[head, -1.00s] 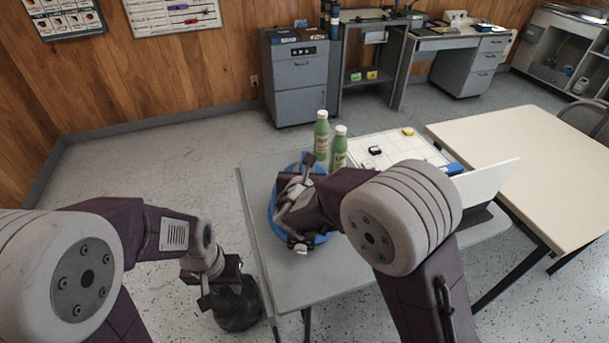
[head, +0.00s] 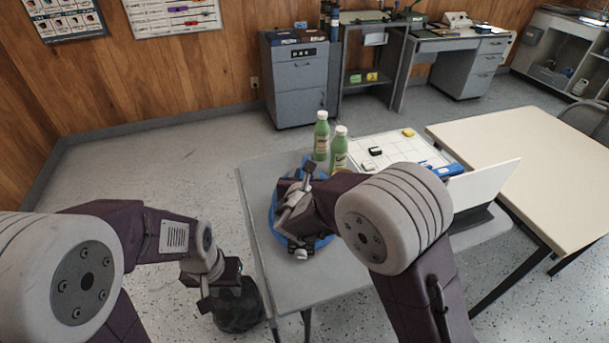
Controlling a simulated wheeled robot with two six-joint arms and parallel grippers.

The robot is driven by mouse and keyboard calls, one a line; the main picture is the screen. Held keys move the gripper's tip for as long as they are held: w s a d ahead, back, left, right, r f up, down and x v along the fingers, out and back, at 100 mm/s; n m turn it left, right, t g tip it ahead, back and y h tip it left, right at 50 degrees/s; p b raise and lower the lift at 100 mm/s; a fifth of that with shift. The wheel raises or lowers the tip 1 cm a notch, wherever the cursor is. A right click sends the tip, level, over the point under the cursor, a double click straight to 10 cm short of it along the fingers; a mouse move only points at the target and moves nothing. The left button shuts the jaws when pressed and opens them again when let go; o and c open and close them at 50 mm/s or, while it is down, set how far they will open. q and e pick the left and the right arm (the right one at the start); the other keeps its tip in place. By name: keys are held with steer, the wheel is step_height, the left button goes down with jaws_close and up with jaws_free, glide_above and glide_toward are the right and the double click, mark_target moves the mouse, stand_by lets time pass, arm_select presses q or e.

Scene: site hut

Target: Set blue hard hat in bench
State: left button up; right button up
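The blue hard hat (head: 324,241) is on the grey bench (head: 350,283), close to its left end. My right gripper (head: 299,212) is over the hat and covers most of it, so only parts of its blue edge show. I cannot tell whether the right fingers touch or grip the hat. My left gripper (head: 219,287) hangs low to the left of the bench, apart from the hat, with its fingers seemingly spread and nothing seen between them.
Two green bottles (head: 321,137) (head: 339,150) stand just behind the hat. A white board (head: 398,150) with small items and an open laptop (head: 487,186) are farther right. A dark rounded object (head: 238,310) is on the floor by my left gripper. A cream table (head: 540,165) adjoins at right.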

steer(key=p+v, duration=0.1)
steer(key=v, duration=1.1)
